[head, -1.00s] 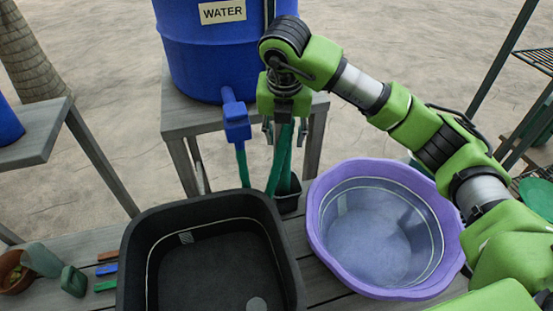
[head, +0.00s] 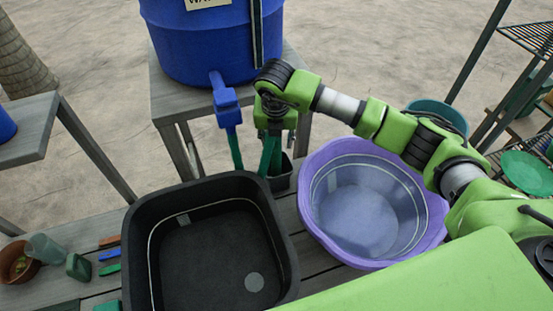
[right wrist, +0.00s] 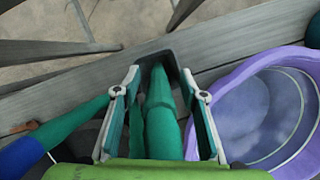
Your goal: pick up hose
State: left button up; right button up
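The green hose (head: 270,157) stands below my right gripper (head: 272,138) in the head view, its lower part inside a small dark holder (head: 284,178). In the right wrist view the hose (right wrist: 163,125) runs between the two spread fingers of the right gripper (right wrist: 160,85), with gaps visible beside it. The gripper is open around the hose. Another green length (head: 236,150) hangs from the blue tap (head: 226,103), left of the gripper. My left gripper is not in view.
The blue water barrel (head: 205,45) stands on a grey stand (head: 172,105) behind. A black basin (head: 145,235) and a purple tub (head: 322,240) flank the holder closely. Small tools (head: 109,254) and pots lie at left. A shelf with a green plate (head: 527,172) stands at right.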

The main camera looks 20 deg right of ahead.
jog(key=shift+x, duration=0.9)
jog(key=c, duration=1.1)
jog(key=shift+w, duration=0.1)
notch_tip(320, 180, up, 20)
jog(key=p, duration=0.2)
